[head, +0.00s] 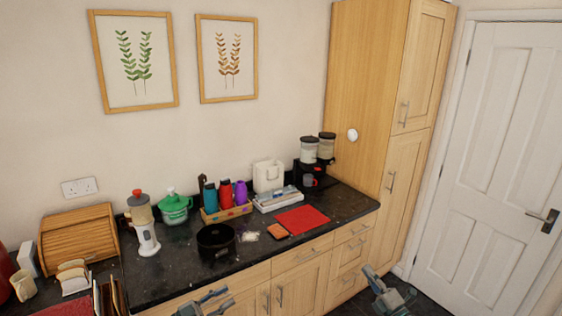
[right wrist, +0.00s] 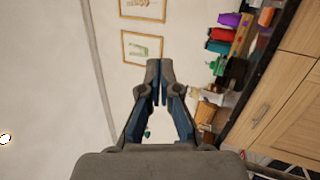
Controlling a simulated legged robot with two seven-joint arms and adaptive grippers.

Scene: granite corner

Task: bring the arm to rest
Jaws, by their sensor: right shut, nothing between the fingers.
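My right gripper (head: 372,275) is low in the head view, in front of the cabinets and right of the counter. In the right wrist view its fingertips (right wrist: 158,70) meet, with nothing between them. My left gripper (head: 212,297) is at the bottom edge of the head view, in front of the lower cabinets. It is small and partly cut off, so I cannot tell whether its fingers are apart. Neither gripper visibly touches anything.
The dark counter (head: 165,277) carries a black pot (head: 216,241), a red mat (head: 302,220), a bottle tray, a coffee maker (head: 313,172) and a wooden bread box (head: 77,238). A tall cabinet (head: 368,90) and white door (head: 490,150) stand right. Floor shows beside my right gripper.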

